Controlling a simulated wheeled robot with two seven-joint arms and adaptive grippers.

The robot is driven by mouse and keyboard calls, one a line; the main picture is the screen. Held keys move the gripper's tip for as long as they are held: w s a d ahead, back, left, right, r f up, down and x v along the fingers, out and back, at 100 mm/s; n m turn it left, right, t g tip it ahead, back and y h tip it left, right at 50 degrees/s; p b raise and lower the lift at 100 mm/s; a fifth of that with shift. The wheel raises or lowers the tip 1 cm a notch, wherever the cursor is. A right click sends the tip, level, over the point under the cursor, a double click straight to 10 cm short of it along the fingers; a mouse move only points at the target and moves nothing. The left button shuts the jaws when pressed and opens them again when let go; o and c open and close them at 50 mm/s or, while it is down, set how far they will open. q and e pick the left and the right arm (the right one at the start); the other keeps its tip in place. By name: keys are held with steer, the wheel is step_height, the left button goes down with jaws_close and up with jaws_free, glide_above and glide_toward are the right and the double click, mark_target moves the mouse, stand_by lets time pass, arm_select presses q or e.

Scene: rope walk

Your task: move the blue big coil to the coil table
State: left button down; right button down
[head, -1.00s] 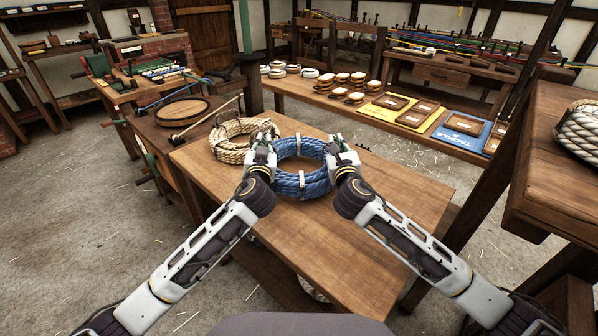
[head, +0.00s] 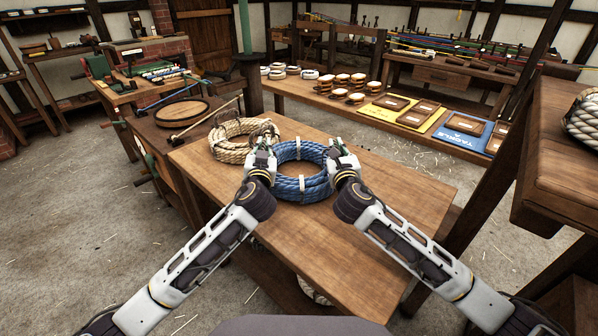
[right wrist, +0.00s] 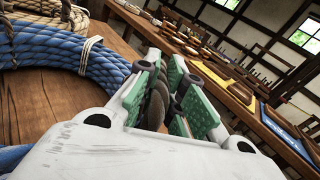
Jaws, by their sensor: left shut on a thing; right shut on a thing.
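The blue big coil (head: 302,188) is a ring of blue rope with pale ties, flat over the front wooden table (head: 370,210). My left gripper (head: 262,152) is shut at its left side, beside the tan coil. My right gripper (head: 338,152) is shut at its right side. In the right wrist view the blue coil (right wrist: 55,60) is at the left, and a dark ridged piece shows between the green fingers of my right gripper (right wrist: 160,95). The actual grip points are partly hidden. I cannot tell whether the coil touches the table, or which table is the coil table.
A tan rope coil (head: 229,149) lies close against the blue coil's left. A round wooden lid (head: 182,111) is on the bench beyond. A raised bench (head: 550,150) with a pale coil (head: 584,118) stands at the right. The front table's right part is clear.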

arm_select(q)
steer(key=shift+a+f, duration=0.1)
steer(key=shift+f, duration=0.1)
arm_select(e)
steer(key=shift+d+f, duration=0.1)
steer(key=shift+f, duration=0.05)
arm_select(q)
steer(key=c, duration=1.6)
jaws_free()
steer(key=shift+c, duration=0.2)
arm_select(e)
steer(key=c, duration=1.6)
jaws_free()
steer(key=shift+f, duration=0.1)
steer(key=shift+c, duration=0.2)
arm_select(q)
steer(key=shift+c, duration=0.6)
arm_select(e)
steer(key=shift+o, duration=0.2)
arm_select(q)
steer(key=shift+o, duration=1)
arm_select(e)
steer(key=shift+o, duration=0.2)
arm_select(q)
steer(key=shift+s, duration=0.15)
